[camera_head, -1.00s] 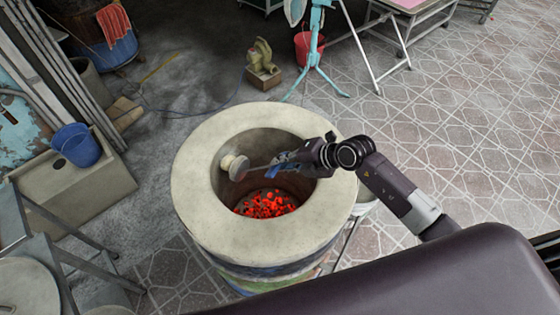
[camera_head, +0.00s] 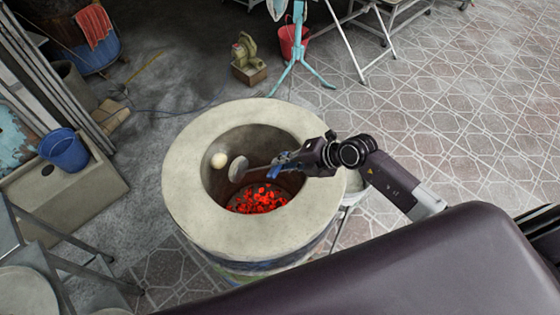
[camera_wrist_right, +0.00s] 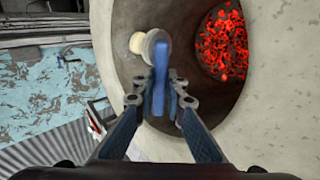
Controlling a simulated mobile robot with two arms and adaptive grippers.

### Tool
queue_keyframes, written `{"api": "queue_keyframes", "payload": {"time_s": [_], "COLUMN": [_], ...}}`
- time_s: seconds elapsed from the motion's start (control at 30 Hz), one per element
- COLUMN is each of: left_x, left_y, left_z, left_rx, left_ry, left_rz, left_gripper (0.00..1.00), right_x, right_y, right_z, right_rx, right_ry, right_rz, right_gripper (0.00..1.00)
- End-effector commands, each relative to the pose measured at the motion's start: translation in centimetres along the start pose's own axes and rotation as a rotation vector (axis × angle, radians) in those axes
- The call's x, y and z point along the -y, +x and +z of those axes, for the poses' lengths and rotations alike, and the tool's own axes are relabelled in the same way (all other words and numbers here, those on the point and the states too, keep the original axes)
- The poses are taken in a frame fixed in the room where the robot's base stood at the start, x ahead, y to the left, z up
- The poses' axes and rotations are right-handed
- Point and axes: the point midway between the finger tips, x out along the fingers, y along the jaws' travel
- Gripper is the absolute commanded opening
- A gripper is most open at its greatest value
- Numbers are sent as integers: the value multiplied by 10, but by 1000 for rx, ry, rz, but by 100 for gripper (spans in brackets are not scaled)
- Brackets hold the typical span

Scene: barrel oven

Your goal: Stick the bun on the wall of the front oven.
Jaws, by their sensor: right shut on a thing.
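The front oven (camera_head: 185,190) is a pale round barrel with glowing red coals (camera_head: 262,198) at the bottom. The pale round bun (camera_head: 219,160) sits against its upper left inner wall. My right gripper (camera_head: 284,161) is over the oven mouth, shut on the blue handle of a stick tool with a round pad (camera_head: 238,168). The pad is a little to the right of the bun, with a gap between them. In the right wrist view the bun (camera_wrist_right: 136,42) shows beside the pad (camera_wrist_right: 153,43), and the gripper (camera_wrist_right: 160,98) holds the blue handle (camera_wrist_right: 159,88). My left gripper is not in view.
A blue bucket (camera_head: 65,151) stands on a basin at the left. A teal stand (camera_head: 299,60) and a red bucket (camera_head: 291,42) are behind the oven. The tiled floor (camera_head: 470,120) to the right is clear.

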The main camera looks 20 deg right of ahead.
Motion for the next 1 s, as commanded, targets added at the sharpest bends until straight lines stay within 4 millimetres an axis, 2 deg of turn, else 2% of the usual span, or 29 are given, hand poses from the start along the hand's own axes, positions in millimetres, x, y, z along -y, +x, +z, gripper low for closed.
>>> {"api": "queue_keyframes", "payload": {"time_s": [0.3, 0.77, 1.0], "left_x": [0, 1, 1], "left_y": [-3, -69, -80], "left_z": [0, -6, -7], "left_rx": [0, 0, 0], "left_ry": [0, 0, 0], "left_rz": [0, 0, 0], "left_gripper": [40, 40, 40], "right_x": [-3, -43, -60], "right_y": [-3, -50, -72], "right_z": [0, 0, 0], "right_rx": [1, 1, 1], "right_ry": [0, 0, -3], "right_rz": [2, 1, 2], "right_gripper": [0, 0, 0]}}
